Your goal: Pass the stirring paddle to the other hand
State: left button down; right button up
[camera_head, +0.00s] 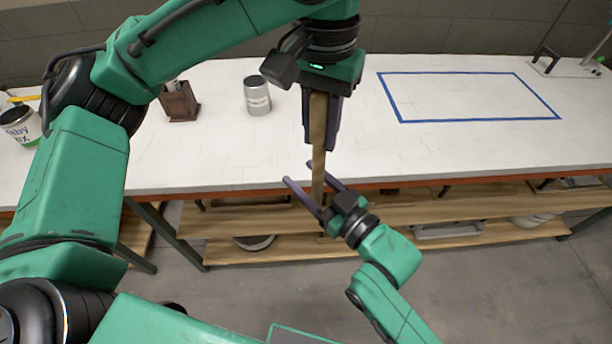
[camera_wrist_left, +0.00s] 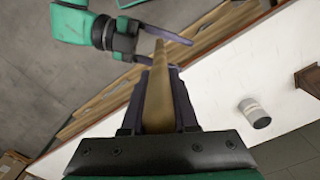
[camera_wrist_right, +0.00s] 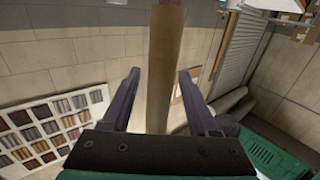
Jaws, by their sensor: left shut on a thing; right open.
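The stirring paddle (camera_head: 318,165) is a long, flat, light-brown stick. It hangs upright from my left gripper (camera_head: 320,145), which is shut on its upper part above the table's front edge. In the left wrist view the paddle (camera_wrist_left: 158,90) runs out between the left fingers. My right gripper (camera_head: 298,172) is open around the lower part of the paddle. In the right wrist view the paddle (camera_wrist_right: 166,70) shows between the two spread fingers, with a gap on each side. Its lower end is partly hidden by the right gripper's body.
The white table (camera_head: 230,150) holds a grey can (camera_head: 257,97), a brown wooden holder (camera_head: 179,103) and a labelled paint can (camera_head: 22,127) at the left. A blue outlined rectangle (camera_head: 402,121) at the right is empty. Wooden shelves (camera_head: 430,215) lie below the table's front edge.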

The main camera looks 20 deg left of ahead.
pick_arm(q)
jog(key=shift+d, duration=0.1)
pick_arm(e)
jog(key=shift+c, duration=0.2)
grip_shut()
pick_arm(q)
jog(key=c, duration=0.6)
grip_release()
jog(key=shift+r, duration=0.1)
